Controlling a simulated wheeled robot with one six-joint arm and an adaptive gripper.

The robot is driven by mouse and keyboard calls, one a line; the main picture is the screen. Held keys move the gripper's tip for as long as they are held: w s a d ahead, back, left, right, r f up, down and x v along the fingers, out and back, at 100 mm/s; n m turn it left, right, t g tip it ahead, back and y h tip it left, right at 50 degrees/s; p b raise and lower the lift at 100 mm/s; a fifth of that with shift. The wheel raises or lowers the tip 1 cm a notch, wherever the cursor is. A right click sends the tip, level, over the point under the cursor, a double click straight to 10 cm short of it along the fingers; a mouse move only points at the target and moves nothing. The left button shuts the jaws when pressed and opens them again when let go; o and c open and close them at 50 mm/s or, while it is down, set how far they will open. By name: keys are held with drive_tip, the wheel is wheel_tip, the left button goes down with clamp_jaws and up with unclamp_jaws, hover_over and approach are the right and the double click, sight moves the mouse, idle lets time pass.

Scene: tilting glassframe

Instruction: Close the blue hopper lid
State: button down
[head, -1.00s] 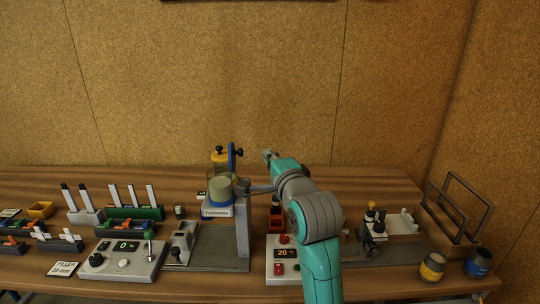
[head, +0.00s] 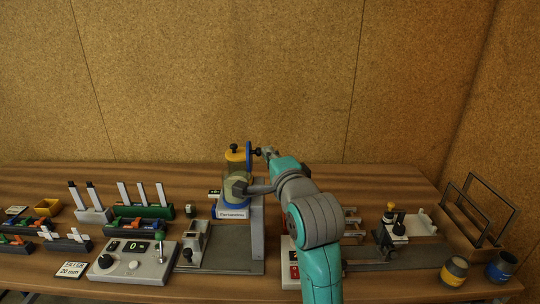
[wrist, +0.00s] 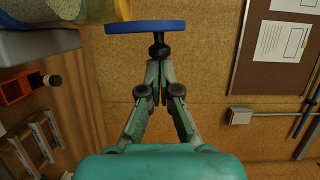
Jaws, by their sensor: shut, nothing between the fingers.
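The blue hopper lid (head: 249,157) stands upright on edge at the right of the hopper (head: 229,190), its black knob (head: 257,152) pointing right. In the wrist view the lid (wrist: 145,27) is a blue disc seen nearly edge-on, with its knob (wrist: 158,48) towards my gripper. A yellow part (head: 234,157) with another black knob is beside the lid. My gripper (head: 267,152) is shut and empty, its fingertips (wrist: 158,68) at the knob's end, touching or very close. My wrist hides part of the hopper, which contains pale grain.
A control box (head: 135,262) and several racks of parts are on the left. A metal frame (head: 480,205) and two cups stand at the right. The corkboard wall is behind.

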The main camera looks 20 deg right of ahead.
sight(248, 148)
drive_tip(key=shift+w+a+r+n, duration=0.1)
drive_tip(key=shift+a+r+n, duration=0.15)
drive_tip(key=shift+n, duration=0.25)
drive_tip(key=a+n, duration=0.1)
drive_tip(key=n, duration=0.1)
drive_tip(key=a+r+n+g+h, duration=0.1)
drive_tip(key=n, duration=0.1)
drive_tip(key=w+a+n+g, duration=0.1)
drive_tip(key=a, duration=0.1)
drive_tip(key=shift+w+r+n, duration=0.1)
drive_tip(key=shift+r+n, duration=0.05)
drive_tip(key=shift+n, duration=0.25)
drive_tip(key=a+n+h, duration=0.1)
drive_tip(key=n, duration=0.1)
drive_tip(key=w+a+f+n+g+h, duration=0.1)
drive_tip(key=a+n, duration=0.1)
drive_tip(key=a+f+n+g+h, duration=0.1)
drive_tip(key=n, duration=0.1)
drive_tip(key=shift+w+a+f, duration=0.15)
drive_tip(key=shift+w+a, duration=0.15)
drive_tip(key=shift+a, duration=0.1)
idle(0.7)
